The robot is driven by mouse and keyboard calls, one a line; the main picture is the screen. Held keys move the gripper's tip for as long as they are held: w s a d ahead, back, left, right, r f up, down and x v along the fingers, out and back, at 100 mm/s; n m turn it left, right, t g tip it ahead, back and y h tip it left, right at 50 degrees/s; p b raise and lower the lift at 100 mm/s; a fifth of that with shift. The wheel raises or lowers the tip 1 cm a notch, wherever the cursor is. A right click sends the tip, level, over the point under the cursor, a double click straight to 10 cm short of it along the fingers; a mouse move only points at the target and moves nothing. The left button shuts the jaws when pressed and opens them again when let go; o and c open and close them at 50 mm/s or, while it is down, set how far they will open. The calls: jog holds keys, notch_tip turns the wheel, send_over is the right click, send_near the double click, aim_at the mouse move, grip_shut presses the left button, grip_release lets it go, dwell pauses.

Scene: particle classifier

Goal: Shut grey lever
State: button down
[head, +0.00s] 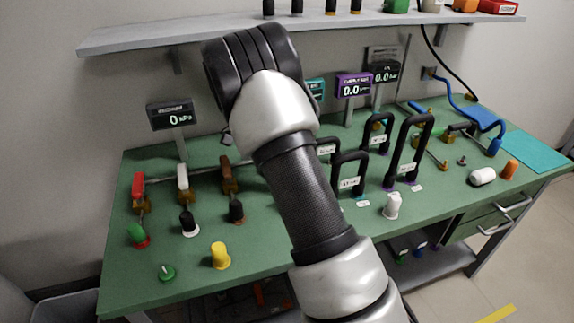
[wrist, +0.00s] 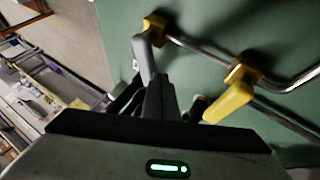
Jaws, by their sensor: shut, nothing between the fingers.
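The grey lever (wrist: 145,62) hangs from a brass valve body (wrist: 155,26) on a metal pipe over a green surface in the wrist view. My gripper (wrist: 155,85) is shut and empty, with its fingertips right at the lever's free end. I cannot tell whether they touch. In the head view my arm covers the middle of the bench, and neither the grey lever nor my gripper can be made out.
A yellow lever (wrist: 230,102) is close to the right of my gripper. In the head view, red (head: 138,186), white (head: 183,176) and brown (head: 227,172) levers line the green bench (head: 190,285). Black hoops (head: 408,150) stand right of my arm; a shelf (head: 185,37) hangs above.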

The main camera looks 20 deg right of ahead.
jog(key=shift+s+d+m+g+y+p, duration=0.3)
jog(key=shift+d+m+g+y+p, duration=0.1)
jog(key=shift+m, duration=0.45)
jog(key=shift+s+d+m+g+y+p, duration=0.3)
jog(key=shift+m+g+y+p, duration=0.1)
jog(key=shift+m, duration=0.45)
jog(key=p+v, duration=0.1)
jog(key=v, duration=0.6)
jog(key=shift+r+p, duration=0.2)
jog(key=shift+p, duration=0.1)
jog(key=shift+w+a, duration=0.1)
jog(key=shift+w, duration=0.05)
jog(key=shift+r, duration=0.1)
